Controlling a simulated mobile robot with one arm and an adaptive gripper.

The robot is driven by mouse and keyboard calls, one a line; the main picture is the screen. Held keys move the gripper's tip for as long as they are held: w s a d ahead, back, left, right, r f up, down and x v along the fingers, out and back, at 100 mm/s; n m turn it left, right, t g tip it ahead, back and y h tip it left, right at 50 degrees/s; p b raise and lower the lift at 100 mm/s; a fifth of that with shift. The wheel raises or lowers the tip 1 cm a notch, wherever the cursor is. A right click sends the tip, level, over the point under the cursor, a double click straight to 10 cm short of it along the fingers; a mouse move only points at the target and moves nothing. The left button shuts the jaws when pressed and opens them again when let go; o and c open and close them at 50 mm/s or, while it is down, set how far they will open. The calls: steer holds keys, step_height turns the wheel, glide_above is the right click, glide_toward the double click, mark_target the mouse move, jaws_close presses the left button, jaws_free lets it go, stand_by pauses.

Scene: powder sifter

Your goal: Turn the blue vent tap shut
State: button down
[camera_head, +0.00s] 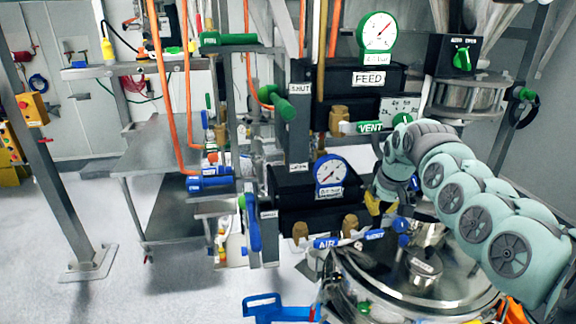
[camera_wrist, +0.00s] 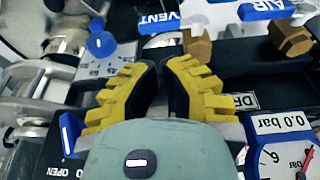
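The blue tap marked VENT (camera_head: 374,234) is at the lower right in the head view, below the black box with the blue-rimmed gauge, its lever lying nearly level. In the wrist view, which is turned over, its blue VENT lever (camera_wrist: 160,22) is at the top, beyond my fingertips. My gripper (camera_wrist: 161,72) has yellow ribbed fingers with black inner faces. A narrow gap shows between them, with nothing seen held. In the head view my gripper (camera_head: 376,207) is just above the VENT lever, mostly hidden behind my arm. I cannot tell whether it touches the tap.
A blue AIR lever (camera_head: 327,243) sits left of VENT. A round blue knob (camera_wrist: 100,44) is close by. The blue-rimmed gauge (camera_head: 331,176) is near my gripper. A separate green VENT tap (camera_head: 370,127) is higher up. The steel vessel lid (camera_head: 440,285) lies below.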

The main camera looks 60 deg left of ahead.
steer(key=w+b+v, duration=0.2)
steer(key=b+v, duration=0.4)
steer(key=v, duration=1.1)
steer(key=shift+s+d+r, duration=0.25)
steer(key=shift+d+r, duration=0.05)
